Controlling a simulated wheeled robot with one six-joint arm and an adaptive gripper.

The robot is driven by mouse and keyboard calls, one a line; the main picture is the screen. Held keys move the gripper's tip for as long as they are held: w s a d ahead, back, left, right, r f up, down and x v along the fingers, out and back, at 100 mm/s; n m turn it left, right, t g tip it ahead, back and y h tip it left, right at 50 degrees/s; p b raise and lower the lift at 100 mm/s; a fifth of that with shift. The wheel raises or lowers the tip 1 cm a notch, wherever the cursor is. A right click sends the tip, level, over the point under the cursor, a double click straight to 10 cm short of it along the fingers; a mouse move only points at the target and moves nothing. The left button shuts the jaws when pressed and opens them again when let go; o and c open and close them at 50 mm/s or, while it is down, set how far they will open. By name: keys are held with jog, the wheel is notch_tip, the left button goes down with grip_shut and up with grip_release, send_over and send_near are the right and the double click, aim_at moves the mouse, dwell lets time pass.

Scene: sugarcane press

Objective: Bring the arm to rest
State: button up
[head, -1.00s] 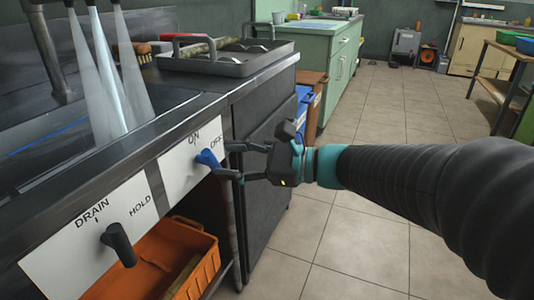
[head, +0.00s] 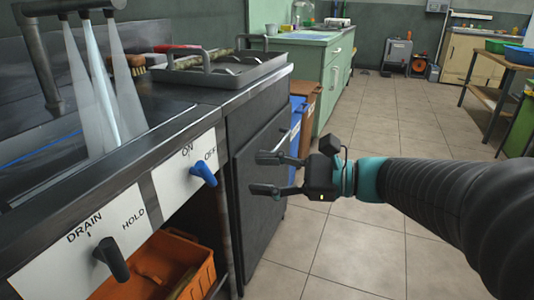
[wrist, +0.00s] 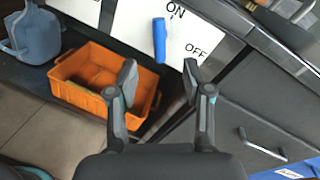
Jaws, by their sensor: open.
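My gripper (head: 270,174) is open and empty in the head view, to the right of the blue ON/OFF lever (head: 204,173) and apart from it. My arm reaches in from the right edge. Water streams fall into the sink behind the panel.
A black DRAIN/HOLD lever (head: 111,259) is at the lower left. An orange crate (head: 205,279) sits under the counter. A metal tray (head: 215,68) rests on the counter. A dark cabinet door (head: 262,185) is just behind my gripper. The tiled floor to the right is open.

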jog(key=s+d+f+n+g+h+p, duration=0.1)
jog(key=s+d+f+n+h+p, duration=0.1)
jog(key=s+d+f+n+h, duration=0.25)
jog(key=s+d+f+n+g+h+p, duration=0.1)
jog(key=s+d+f+n+h+p, duration=0.1)
jog(key=d+f+n+h, duration=0.35)
jog(key=s+d+r+n+t+h+p, duration=0.4)
jog(key=s+d+r+n+h+p, duration=0.1)
jog(key=r+p, duration=0.4)
jog(key=shift+s+d+r+h+p, duration=0.35)
jog(key=shift+d+r+h, duration=0.2)
jog(key=shift+h, duration=0.25)
jog(key=shift+c, duration=0.8)
jog(key=shift+a+f, duration=0.1)
jog(key=shift+a, duration=0.1)
